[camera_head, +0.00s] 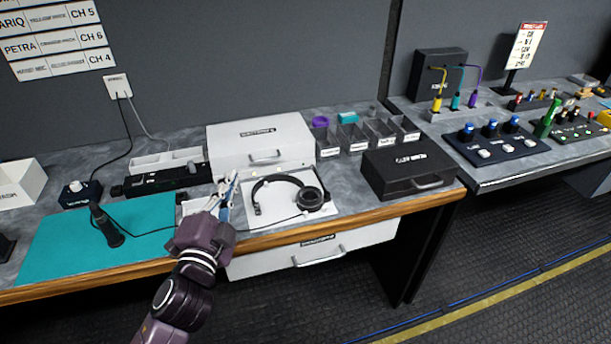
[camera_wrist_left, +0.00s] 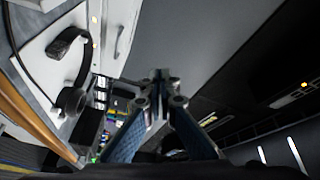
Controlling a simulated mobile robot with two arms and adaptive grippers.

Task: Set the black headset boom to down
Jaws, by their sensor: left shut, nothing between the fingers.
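The black headset (camera_head: 312,196) lies on a white mat (camera_head: 285,219) near the front edge of the bench. Its round ear cup is at the right and its band curves to the left. I cannot clearly tell the boom or its position. My left gripper (camera_head: 231,184) is shut and empty, just left of the headset and apart from it. In the left wrist view the headset band and ear cup (camera_wrist_left: 72,100) show at the left, beside the closed fingertips of my left gripper (camera_wrist_left: 160,80). My right gripper is not in view.
A white case (camera_head: 262,141) stands behind the mat, and a black case (camera_head: 408,170) stands to its right. Several small bins (camera_head: 365,134) are at the back. A teal mat (camera_head: 60,240) with a dark upright tool (camera_head: 108,228) lies at the left.

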